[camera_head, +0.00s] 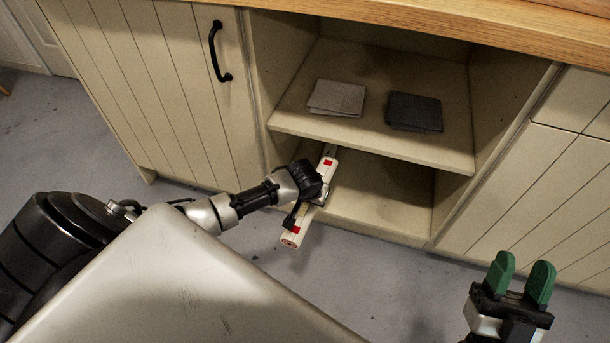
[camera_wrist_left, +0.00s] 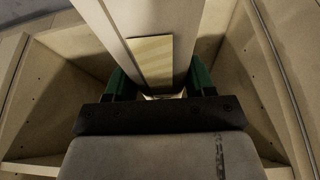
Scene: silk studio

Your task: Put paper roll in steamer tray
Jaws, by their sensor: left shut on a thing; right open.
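The paper roll (camera_head: 296,232) looks like a long off-white bar with red marks near its ends. My left gripper (camera_head: 318,194) is shut on it near its middle and holds it tilted in front of the lower shelf opening. The left wrist view shows the pale roll (camera_wrist_left: 183,22), with a yellowish patch, between the green fingers of the left gripper (camera_wrist_left: 160,84). My right gripper (camera_head: 521,283) is open and empty at the lower right, its green fingers pointing up. No steamer tray shows in either view.
A cream cabinet has an open upper shelf (camera_head: 370,148) with a light grey folded cloth (camera_head: 337,98) and a dark one (camera_head: 414,112). The lower compartment (camera_head: 385,200) looks empty where visible. A closed door with a black handle (camera_head: 216,52) is left. Grey floor in front is clear.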

